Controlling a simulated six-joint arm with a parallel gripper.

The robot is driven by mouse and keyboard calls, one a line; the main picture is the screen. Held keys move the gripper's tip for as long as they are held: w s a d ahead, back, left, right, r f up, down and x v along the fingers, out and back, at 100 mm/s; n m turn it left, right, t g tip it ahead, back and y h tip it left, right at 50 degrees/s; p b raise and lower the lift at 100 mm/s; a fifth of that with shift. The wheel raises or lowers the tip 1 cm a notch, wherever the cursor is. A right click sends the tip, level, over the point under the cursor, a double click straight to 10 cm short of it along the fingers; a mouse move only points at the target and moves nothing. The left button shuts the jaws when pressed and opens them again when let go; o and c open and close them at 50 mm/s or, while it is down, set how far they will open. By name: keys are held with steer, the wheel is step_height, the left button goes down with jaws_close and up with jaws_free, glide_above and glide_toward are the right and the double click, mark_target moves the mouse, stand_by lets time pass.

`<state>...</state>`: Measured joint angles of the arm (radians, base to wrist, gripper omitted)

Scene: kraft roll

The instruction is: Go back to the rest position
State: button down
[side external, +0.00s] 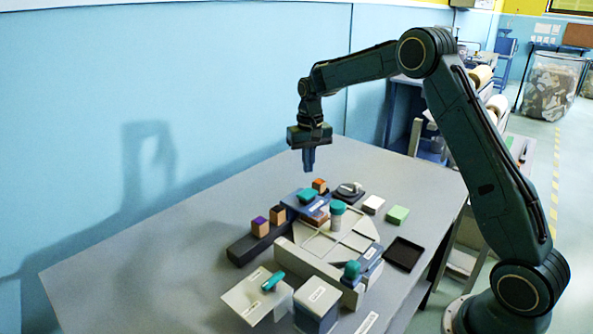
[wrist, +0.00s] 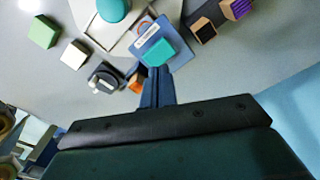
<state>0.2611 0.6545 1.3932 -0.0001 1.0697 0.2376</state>
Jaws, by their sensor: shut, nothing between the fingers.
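My gripper (side external: 309,160) hangs pointing down above the back part of the grey table (side external: 130,260). It is shut and empty, well clear of the objects below it. In the wrist view my gripper (wrist: 158,88) shows as closed blue fingers. Beyond them lies a blue block with a white label (wrist: 148,42), and a teal piece (wrist: 159,52) is on it.
A round pale tray (side external: 308,243) with dividers sits mid-table, with a teal-topped cylinder (side external: 337,214). Around it are a green block (side external: 397,215), a white block (side external: 373,204), a black tray (side external: 404,254) and a dark bar (side external: 243,247) bearing blocks. The table's left is bare.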

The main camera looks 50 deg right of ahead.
steer(key=s+a+r+n+t, duration=0.1)
steer(key=s+a+r, duration=0.4)
steer(key=s+r, duration=0.25)
steer(key=s+a+r+n+t, duration=0.2)
steer(key=s+a+r, duration=0.2)
steer(key=s+r, duration=0.35)
steer(key=s+a+f+n+t, duration=0.1)
steer(key=s+a, duration=0.1)
steer(key=s, duration=0.7)
steer(key=s+a+f+n+t, duration=0.1)
steer(key=s+a, duration=0.2)
steer(key=s, duration=0.7)
steer(key=shift+s+n, duration=0.25)
steer(key=shift+n, duration=0.15)
